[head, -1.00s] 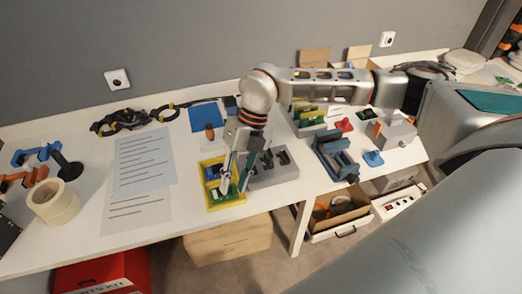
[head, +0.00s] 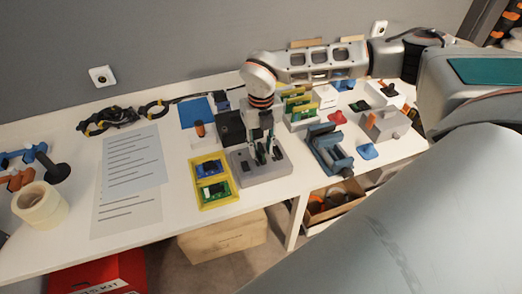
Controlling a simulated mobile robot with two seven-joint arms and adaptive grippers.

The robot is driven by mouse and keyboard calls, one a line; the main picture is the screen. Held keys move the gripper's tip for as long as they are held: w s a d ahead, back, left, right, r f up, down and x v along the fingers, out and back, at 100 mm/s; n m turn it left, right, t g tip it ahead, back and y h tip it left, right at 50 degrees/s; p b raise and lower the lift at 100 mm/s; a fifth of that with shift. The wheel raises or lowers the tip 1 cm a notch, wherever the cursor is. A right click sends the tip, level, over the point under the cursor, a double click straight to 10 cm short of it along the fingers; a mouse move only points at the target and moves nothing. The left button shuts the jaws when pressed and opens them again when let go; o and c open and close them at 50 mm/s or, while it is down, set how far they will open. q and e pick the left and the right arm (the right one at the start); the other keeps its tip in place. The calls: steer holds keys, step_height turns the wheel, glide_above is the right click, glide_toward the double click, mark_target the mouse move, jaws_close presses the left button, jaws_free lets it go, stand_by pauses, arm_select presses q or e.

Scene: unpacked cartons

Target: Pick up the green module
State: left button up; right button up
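The green module (head: 216,190) lies flat in the near compartment of a small yellow tray (head: 236,198) on the table. A blue module (head: 208,169) lies in the tray's far compartment. My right gripper (head: 266,158) points down over a grey slotted block (head: 247,175), just right of the tray. Its two dark fingers look apart, and I see nothing held between them. The fingertips are close to the block's top; I cannot tell whether they touch it. My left gripper is not in view.
A black box (head: 231,127) stands behind the grey block. A rack with upright green boards (head: 297,106) and a blue vise (head: 328,150) are to the right. Table between sheets and tray is clear.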

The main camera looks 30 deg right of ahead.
mark_target(261, 146)
steer(key=shift+f, duration=0.6)
jaws_close()
steer(key=shift+r, duration=0.15)
steer(key=shift+r, duration=0.3)
step_height(261, 146, up, 19)
steer(key=shift+a, duration=0.1)
